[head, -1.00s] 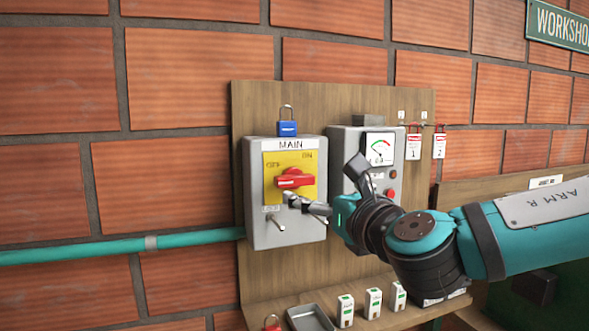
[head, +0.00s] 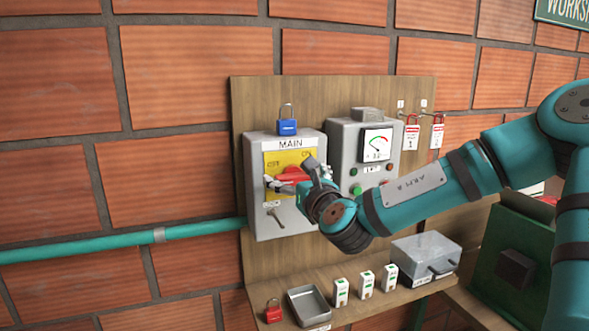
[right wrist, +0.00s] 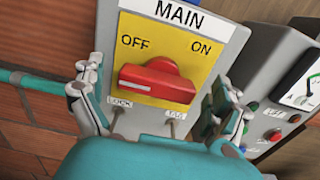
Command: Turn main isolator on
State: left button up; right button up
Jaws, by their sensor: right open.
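The main isolator is a grey box (head: 257,221) marked MAIN, with a yellow plate and a red rotary handle (head: 293,175). In the right wrist view the red handle (right wrist: 157,82) lies nearly level, its white mark on the left, below the OFF label (right wrist: 135,42); the ON label (right wrist: 201,49) is at upper right. My right gripper (head: 291,173) is open in front of the handle and partly hides it. In the right wrist view its fingers (right wrist: 158,84) stand on either side of the handle with gaps. My left gripper is not in view.
A blue padlock (head: 287,127) sits on top of the isolator. A grey meter box (head: 347,139) stands close on the right. Red tagged padlocks (head: 411,136) hang farther right. The shelf below holds a red padlock (head: 273,312), a metal tray (head: 292,300) and small white boxes (head: 341,292).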

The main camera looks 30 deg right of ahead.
jog(key=shift+w+d, duration=0.15)
jog(key=shift+w, duration=0.45)
jog(key=c, duration=1.1)
